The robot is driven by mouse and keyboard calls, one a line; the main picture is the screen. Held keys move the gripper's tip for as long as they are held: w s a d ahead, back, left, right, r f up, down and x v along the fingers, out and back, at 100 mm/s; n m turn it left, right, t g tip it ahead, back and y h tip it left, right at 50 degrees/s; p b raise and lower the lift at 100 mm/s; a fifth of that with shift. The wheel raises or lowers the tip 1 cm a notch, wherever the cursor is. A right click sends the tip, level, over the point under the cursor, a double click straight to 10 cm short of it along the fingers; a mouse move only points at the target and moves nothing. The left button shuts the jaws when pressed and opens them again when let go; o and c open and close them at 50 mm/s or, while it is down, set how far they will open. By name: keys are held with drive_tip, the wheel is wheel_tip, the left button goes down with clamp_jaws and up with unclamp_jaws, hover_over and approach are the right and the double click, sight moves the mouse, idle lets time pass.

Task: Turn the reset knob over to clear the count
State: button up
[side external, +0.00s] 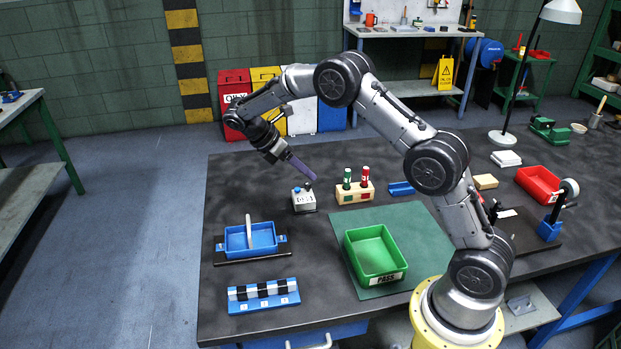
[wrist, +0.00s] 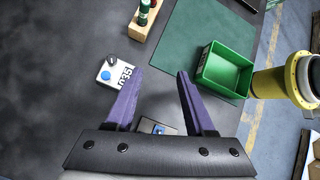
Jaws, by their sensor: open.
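The counter (side external: 303,202) is a small light-grey box on the dark bench, with a blue button and a dark reset knob (side external: 308,187) on top. In the wrist view the counter (wrist: 117,74) lies left of my fingers, its digit display facing right. The dark knob (wrist: 112,59) is on its top side there, with the blue button (wrist: 105,75) beside it. My gripper (side external: 312,176), with purple fingers, is above the counter and apart from it. In the wrist view my gripper (wrist: 160,73) is open with nothing between its fingers. Which way the knob points is too small to tell.
A wooden block (side external: 355,193) with green and red stamps stands right of the counter. A green PASS bin (side external: 373,255) sits on a green mat (side external: 345,223).

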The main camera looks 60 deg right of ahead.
sight(307, 183)
drive_tip(key=w+d+r+t+y, duration=0.2)
drive_tip(key=w+d+r+t, duration=0.1)
drive_tip(key=w, duration=0.4)
drive_tip(key=x, duration=1.4)
drive_tip(key=shift+s, duration=0.2)
drive_tip(key=shift+a, duration=0.1)
clamp_jaws()
